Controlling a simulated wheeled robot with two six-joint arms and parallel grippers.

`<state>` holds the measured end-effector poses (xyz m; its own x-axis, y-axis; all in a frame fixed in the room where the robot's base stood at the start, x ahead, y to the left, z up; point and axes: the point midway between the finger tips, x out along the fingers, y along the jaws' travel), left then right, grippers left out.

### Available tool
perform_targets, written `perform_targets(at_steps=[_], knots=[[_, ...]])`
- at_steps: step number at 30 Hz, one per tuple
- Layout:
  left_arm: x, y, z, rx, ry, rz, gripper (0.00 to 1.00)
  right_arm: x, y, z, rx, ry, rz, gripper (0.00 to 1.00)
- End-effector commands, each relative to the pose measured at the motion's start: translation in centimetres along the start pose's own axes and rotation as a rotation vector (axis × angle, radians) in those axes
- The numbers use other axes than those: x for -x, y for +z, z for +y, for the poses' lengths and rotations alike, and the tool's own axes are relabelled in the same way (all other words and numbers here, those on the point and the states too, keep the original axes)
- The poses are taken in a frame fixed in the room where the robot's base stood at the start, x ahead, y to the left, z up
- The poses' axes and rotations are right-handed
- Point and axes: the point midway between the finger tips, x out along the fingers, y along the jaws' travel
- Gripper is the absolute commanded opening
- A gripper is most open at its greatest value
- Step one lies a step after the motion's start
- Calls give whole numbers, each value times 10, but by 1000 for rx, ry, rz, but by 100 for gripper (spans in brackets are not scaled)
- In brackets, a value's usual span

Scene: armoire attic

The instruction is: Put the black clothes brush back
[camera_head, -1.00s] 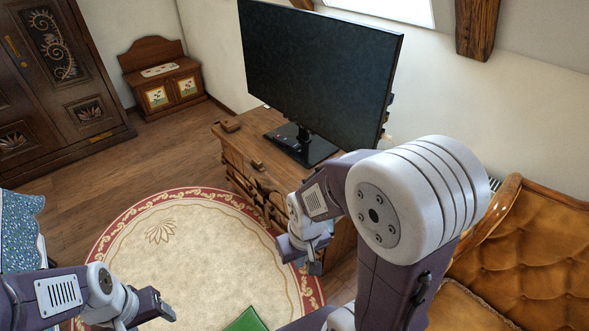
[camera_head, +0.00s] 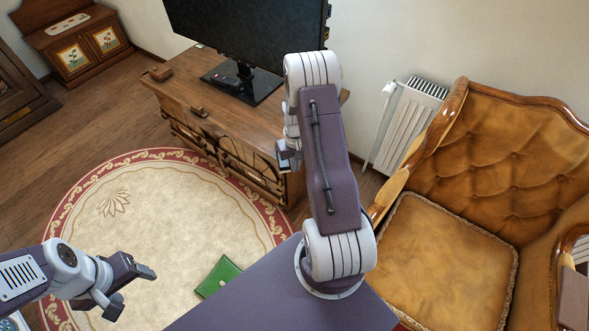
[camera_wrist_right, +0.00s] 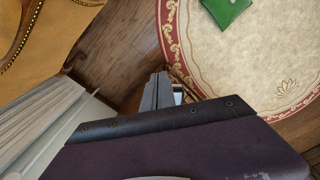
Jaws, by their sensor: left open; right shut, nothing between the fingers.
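I cannot make out the black clothes brush for certain in any view. A small dark item (camera_head: 227,82) lies at the foot of the television on the wooden TV stand (camera_head: 190,100); it is too small to tell what it is. My left gripper (camera_head: 132,289) is open and empty above the rug at the lower left. My right gripper (camera_head: 289,160) is shut and empty, in front of the stand's right end in the head view. Its closed fingers also show in the right wrist view (camera_wrist_right: 158,92), with nothing between them.
A round rug (camera_head: 165,225) covers the floor, with a green item (camera_head: 218,276) lying on it. A tan tufted armchair (camera_head: 440,262) stands at the right, beside a white radiator (camera_head: 405,125). A small painted cabinet (camera_head: 85,55) stands at the back left. Wooden floor left of the stand is clear.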

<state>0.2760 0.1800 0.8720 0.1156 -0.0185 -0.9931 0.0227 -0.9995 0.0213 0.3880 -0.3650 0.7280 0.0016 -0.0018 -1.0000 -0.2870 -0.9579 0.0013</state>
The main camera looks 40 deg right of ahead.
Motion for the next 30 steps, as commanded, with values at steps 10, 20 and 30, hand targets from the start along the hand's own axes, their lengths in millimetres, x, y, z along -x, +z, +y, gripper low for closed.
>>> perform_targets(at_steps=[10, 20, 30], knots=[[-12, 1, 0, 0, 0, 0, 65, -76, 1, -1, 1, -1, -4, 0], [-16, 2, 0, 0, 0, 0, 65, -91, -33, -1, 2, 0, 1, 0], [-16, 2, 0, 0, 0, 0, 65, -90, -40, -1, 2, 0, 0, 0]])
